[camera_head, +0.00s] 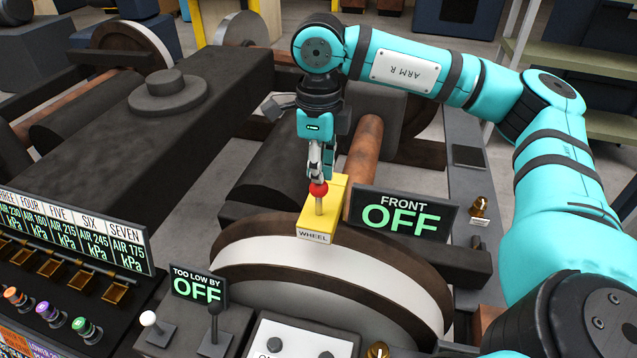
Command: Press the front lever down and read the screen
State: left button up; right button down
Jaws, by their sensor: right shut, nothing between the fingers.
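My right gripper (322,178) is shut and empty, pointing down from above. Its fingertips are at the red ball knob (318,189) of a short upright lever; I cannot tell whether they touch it. The lever stands on a yellow box (318,225) labelled WHEEL, on top of the wheel. The screen headed FRONT (404,213) stands just right of the yellow box and reads OFF in green. A second screen (199,286), headed TOO LOW BY, also reads OFF. My left gripper is not in view.
A black-knobbed lever (214,322) and a white-knobbed lever (152,326) stand on the console at the lower left. A panel of air readings (70,232) is at the far left. The large wheel (320,280) and dark bogie frame (170,110) fill the middle.

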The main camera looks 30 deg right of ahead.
aim_at(319, 186)
jog(key=shift+f+b, duration=1.8)
jog(key=shift+f, duration=0.3)
jog(key=shift+r, duration=0.15)
jog(key=shift+r+p, duration=2.25)
jog(key=shift+r, duration=1.2)
jog(key=shift+s+f, duration=0.1)
